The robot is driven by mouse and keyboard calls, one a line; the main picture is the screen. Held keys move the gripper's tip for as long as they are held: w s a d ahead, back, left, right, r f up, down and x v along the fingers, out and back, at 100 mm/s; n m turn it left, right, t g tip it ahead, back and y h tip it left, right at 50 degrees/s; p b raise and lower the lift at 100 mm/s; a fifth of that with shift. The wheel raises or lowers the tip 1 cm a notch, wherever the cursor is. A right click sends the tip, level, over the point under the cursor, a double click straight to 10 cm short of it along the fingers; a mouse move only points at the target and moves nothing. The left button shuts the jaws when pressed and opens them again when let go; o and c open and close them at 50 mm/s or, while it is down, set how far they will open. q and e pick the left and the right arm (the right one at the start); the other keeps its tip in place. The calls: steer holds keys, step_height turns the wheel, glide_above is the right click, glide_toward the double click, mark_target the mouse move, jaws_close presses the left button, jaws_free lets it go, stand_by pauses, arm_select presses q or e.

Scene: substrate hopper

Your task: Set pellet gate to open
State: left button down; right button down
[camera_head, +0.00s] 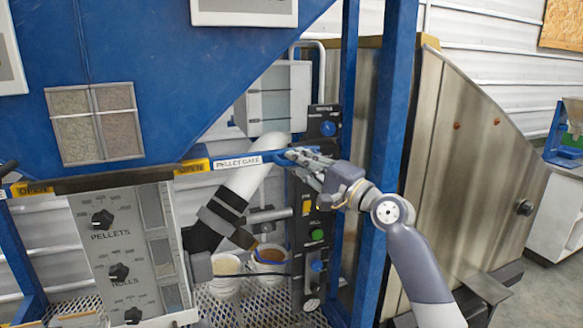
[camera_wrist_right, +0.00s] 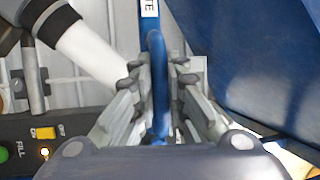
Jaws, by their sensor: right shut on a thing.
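The pellet gate (camera_head: 238,161) is a flat blue slide with a white "PELLET GATE" label, under the blue hopper (camera_head: 200,70). A yellow "OPEN" marking (camera_head: 193,167) shows just left of the label. My right gripper (camera_head: 300,158) is shut on the blue handle at the gate's right end. In the right wrist view the handle (camera_wrist_right: 158,85) stands between the two fingers, with the end of the white label (camera_wrist_right: 149,8) beyond it. The fingers hide part of the handle.
A black control panel (camera_head: 327,130) with buttons and a blue post (camera_head: 392,110) stand close to my right gripper. A white pipe (camera_head: 245,185) and white buckets (camera_head: 270,258) are below the gate. A grey dial panel (camera_head: 118,245) is at left.

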steer(key=c, duration=1.6)
jaws_free()
steer(key=shift+w+d, duration=0.1)
steer(key=shift+d, duration=0.3)
steer(key=shift+s, duration=0.25)
steer(key=v, duration=1.1)
steer(key=shift+d+f, duration=0.15)
steer(key=shift+d, duration=0.1)
steer(key=shift+s, duration=0.15)
